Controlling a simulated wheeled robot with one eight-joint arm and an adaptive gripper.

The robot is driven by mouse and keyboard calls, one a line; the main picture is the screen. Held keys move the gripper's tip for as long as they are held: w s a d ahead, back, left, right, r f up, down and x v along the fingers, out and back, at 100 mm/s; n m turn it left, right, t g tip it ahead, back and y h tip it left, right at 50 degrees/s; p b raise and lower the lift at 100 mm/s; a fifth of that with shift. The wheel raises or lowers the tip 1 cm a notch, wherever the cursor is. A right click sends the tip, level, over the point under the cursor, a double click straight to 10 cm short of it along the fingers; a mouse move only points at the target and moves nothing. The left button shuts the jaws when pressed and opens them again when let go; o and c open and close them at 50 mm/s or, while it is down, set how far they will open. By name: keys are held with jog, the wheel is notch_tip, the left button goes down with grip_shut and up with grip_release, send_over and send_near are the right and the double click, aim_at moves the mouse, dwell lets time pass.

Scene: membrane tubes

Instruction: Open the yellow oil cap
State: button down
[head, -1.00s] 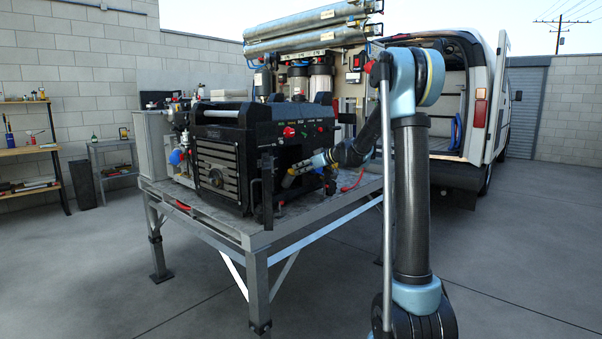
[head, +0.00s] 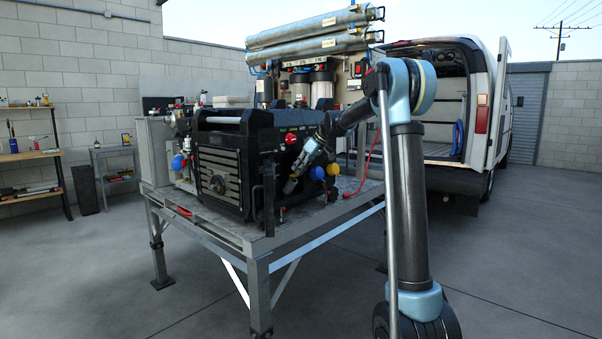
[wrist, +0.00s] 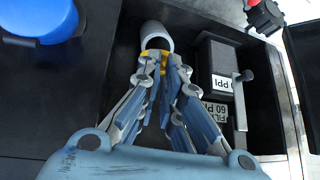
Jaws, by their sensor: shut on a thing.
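The yellow oil cap (wrist: 151,56) shows in the wrist view as small yellow patches between my fingertips, at the mouth of a pale round pipe (wrist: 156,36). My gripper (wrist: 161,66) is shut on the cap, and its fingers hide most of it. I cannot tell whether the cap is seated in the pipe or loose. In the head view my gripper (head: 290,187) is at the right side of the black machine (head: 222,165), pointing down and left. The cap cannot be made out there.
A large blue cap (wrist: 45,18) is at the wrist view's upper left. Black boxes with a PPI label (wrist: 222,83) stand close right of my fingers, inside a dark recess. The machine stands on a metal table (head: 205,222). A white van (head: 480,110) is behind, right.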

jog(key=shift+a, duration=0.15)
jog(key=c, duration=1.7)
grip_release()
jog(key=shift+w, duration=0.1)
jog(key=v, duration=1.2)
jog(key=shift+o, duration=0.3)
